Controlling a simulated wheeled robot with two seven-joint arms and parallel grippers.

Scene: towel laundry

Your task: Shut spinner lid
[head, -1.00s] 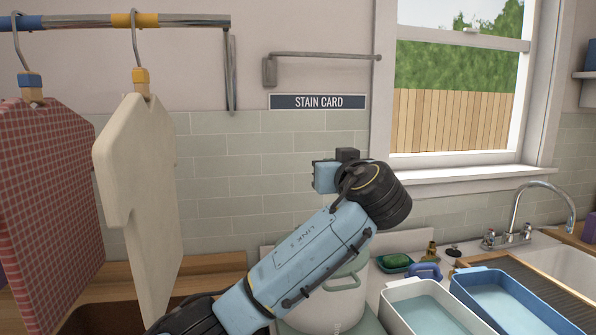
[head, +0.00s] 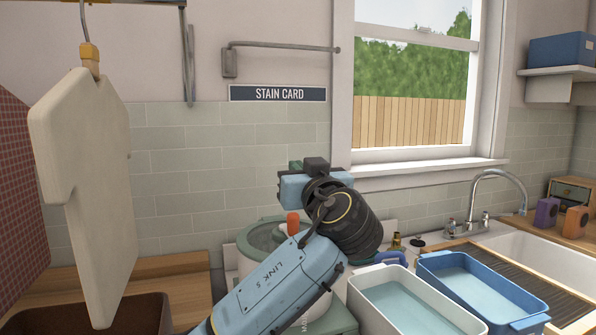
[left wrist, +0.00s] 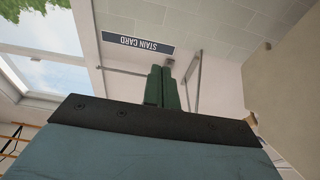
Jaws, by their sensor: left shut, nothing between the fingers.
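The spinner (head: 246,268) is a pale round tub on the counter, partly hidden behind my left arm. Its round top (head: 262,233) has a grey-green rim, and an orange knob (head: 293,223) stands at its right side. I cannot tell clearly how the lid sits, because my arm covers much of the top. My left gripper (head: 295,165) is above and behind the tub, apart from it. In the left wrist view its green fingers (left wrist: 162,88) are together and empty, pointing toward the wall. My right gripper is not in view.
A white basin (head: 402,303) and a blue basin (head: 480,290), both with water, stand to the right, before the sink (head: 550,262). A cream shirt (head: 85,185) and a red checked cloth (head: 18,190) hang at left. The space above the basins is clear.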

